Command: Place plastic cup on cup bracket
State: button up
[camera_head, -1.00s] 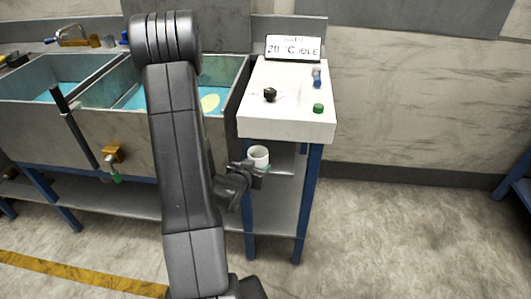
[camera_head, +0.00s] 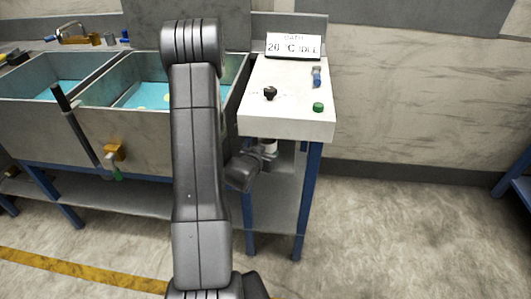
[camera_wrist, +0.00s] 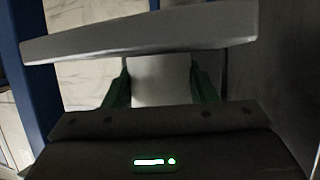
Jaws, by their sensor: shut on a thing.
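My gripper (camera_head: 262,157) is shut on the white plastic cup (camera_head: 268,147). It holds the cup just under the front edge of the white control box, and only a small part of the cup shows there. In the wrist view the green-edged fingers (camera_wrist: 161,92) stand on either side of the pale cup (camera_wrist: 162,80). A pale slab (camera_wrist: 140,32) crosses above the cup in that view and hides its upper part. I cannot pick out the cup bracket for certain in either view.
Sinks with blue water (camera_head: 140,93) are at left.

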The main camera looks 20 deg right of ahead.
jog(key=shift+f, duration=0.2)
jog(key=o, duration=1)
jog(key=shift+r, duration=0.2)
jog(key=shift+s+a+r, duration=0.1)
jog(key=v, duration=1.1)
jog(key=shift+s+a+r, duration=0.1)
jog(key=shift+s+a, duration=0.1)
jog(key=shift+a, duration=0.1)
